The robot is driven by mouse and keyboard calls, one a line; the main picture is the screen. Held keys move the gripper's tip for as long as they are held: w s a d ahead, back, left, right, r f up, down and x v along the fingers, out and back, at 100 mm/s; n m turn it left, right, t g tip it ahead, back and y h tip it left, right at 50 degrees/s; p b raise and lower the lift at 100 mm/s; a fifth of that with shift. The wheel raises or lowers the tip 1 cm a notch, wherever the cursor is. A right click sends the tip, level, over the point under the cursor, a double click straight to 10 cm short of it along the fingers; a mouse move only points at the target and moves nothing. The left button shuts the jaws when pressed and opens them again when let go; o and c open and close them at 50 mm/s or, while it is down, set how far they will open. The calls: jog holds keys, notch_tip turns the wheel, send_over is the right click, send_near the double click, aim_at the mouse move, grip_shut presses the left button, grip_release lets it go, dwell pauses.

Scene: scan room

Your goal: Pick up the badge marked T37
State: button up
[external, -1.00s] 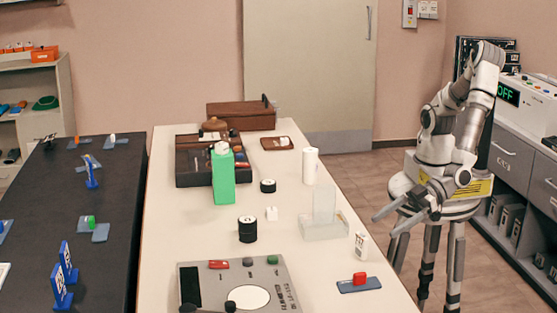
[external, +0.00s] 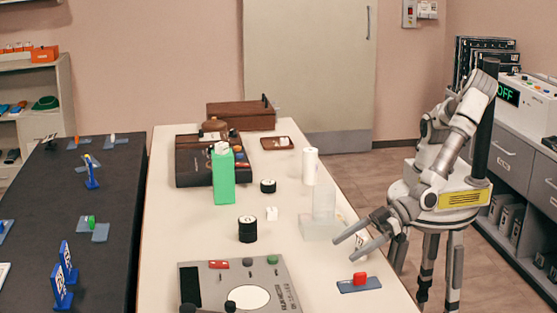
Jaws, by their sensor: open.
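No marking T37 can be read in this view. A small white upright piece with dark marks (external: 361,239) stands at the right edge of the white table, partly hidden by my gripper. Blue upright pieces with white labels (external: 63,277) stand on the black table at the left; their lettering is too small to read. My gripper (external: 345,249) is open and empty over the right edge of the white table. Its fingers point left, near the small white piece and above a blue-grey plate with a red block (external: 360,281).
A clear stand (external: 322,228) is just behind my fingers, with a white cylinder (external: 310,166) farther back. A grey panel (external: 213,289) lies at the front. A green carton (external: 223,178), a black cylinder (external: 247,229) and a dark tray (external: 184,178) stand farther left.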

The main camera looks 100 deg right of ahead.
jog(key=c, duration=1.4)
jog(key=shift+r, duration=0.1)
jog(key=shift+c, duration=0.2)
